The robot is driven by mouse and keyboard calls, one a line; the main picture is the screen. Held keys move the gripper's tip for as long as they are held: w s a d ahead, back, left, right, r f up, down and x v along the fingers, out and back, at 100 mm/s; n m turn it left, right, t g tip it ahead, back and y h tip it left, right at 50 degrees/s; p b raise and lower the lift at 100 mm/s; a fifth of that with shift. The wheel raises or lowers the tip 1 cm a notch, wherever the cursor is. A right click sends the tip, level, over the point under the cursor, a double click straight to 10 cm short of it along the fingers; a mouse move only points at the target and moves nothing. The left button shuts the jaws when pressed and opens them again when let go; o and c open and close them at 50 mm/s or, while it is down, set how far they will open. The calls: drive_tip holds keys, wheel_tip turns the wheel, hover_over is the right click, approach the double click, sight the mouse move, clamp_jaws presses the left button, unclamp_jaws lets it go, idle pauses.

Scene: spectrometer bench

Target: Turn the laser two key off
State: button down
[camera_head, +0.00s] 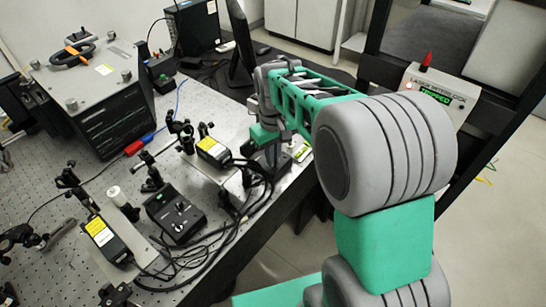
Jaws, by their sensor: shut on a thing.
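My gripper (268,150) points down at the right edge of the optical table, beside a small box (302,152) that my wrist partly covers. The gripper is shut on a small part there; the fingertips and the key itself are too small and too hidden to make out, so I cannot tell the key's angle. A black laser controller (176,214) with a small key-like switch on top stands nearer the front, apart from my gripper. Two black laser heads with yellow labels, one at the back (213,151) and one in front (104,235), lie on the table.
The perforated optical table (205,98) carries several black optic mounts and loose black cables (215,240). A large grey-and-black instrument (112,112) stands at the back left. A box with a red lamp (440,92) stands at right. Bare floor lies right of the table.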

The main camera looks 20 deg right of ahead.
drive_tip(key=shift+n, duration=1.7)
drive_tip(key=c, duration=1.6)
unclamp_jaws()
wheel_tip(320, 180, up, 8)
drive_tip(key=shift+f+b, duration=0.1)
drive_tip(key=shift+b, duration=0.45)
